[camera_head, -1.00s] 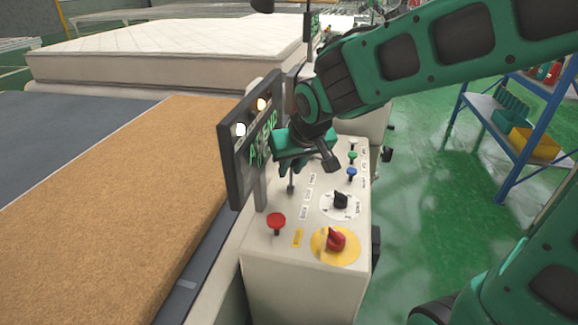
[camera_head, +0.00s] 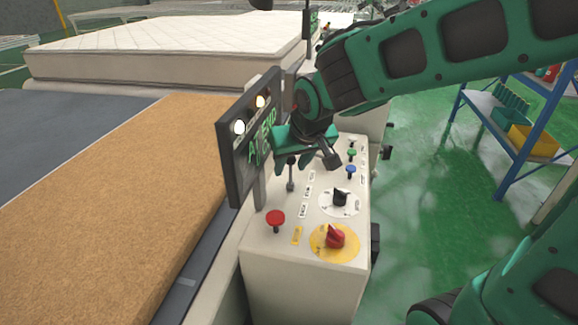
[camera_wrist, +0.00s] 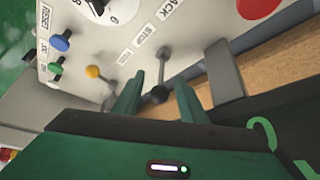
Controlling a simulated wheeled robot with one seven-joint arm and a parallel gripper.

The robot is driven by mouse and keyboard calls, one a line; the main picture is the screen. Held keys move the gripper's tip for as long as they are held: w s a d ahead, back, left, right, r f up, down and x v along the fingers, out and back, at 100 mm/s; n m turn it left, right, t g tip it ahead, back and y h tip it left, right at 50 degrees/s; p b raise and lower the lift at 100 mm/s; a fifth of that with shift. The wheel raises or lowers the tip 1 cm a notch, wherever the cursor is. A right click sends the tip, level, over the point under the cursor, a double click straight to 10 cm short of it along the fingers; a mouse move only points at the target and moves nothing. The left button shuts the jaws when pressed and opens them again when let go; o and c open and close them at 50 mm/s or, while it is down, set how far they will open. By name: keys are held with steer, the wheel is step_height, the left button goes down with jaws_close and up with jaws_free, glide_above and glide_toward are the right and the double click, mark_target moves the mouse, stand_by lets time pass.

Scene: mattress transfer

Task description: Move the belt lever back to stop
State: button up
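The belt lever (camera_head: 291,176) is a thin metal rod with a dark knob, standing on the cream control console (camera_head: 285,285) beside the display. In the wrist view the lever's black knob (camera_wrist: 159,94) shows between the two green fingers, with gaps on both sides. The STOP label (camera_wrist: 144,36) and BACK label (camera_wrist: 177,12) lie near its base. My gripper (camera_head: 292,158) is over the console at the lever's top. It also shows in the wrist view (camera_wrist: 158,88), open and holding nothing. The depth between fingertips and knob is hard to tell.
A display (camera_head: 250,140) reading AT END rises close left of my gripper. The console also bears a red button (camera_head: 275,219), a red knob (camera_head: 335,236), a black dial (camera_head: 340,198) and small coloured buttons. A mattress (camera_head: 165,50) and brown slab (camera_head: 120,200) lie left.

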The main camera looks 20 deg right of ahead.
steer(key=v, duration=0.9)
steer(key=shift+s+r, duration=0.2)
steer(key=shift+r, duration=0.05)
steer(key=s+d+f+m+g+h, duration=0.1)
steer(key=s+d+f+m+g, duration=0.2)
steer(key=d, duration=0.6)
steer(key=s+d+f+m+h, duration=0.1)
steer(key=s+d+f, duration=0.2)
steer(key=s+d, duration=0.45)
steer(key=s+d+f+m+g+y, duration=0.1)
steer(key=s+d+f+m+g, duration=0.2)
steer(key=s, duration=0.8)
steer(key=d+f, duration=0.2)
steer(key=d, duration=0.2)
steer(key=shift+d+m+y, duration=0.3)
steer(key=shift+d, duration=0.1)
steer(key=shift+w+f, duration=0.25)
steer(key=shift+w, duration=0.4)
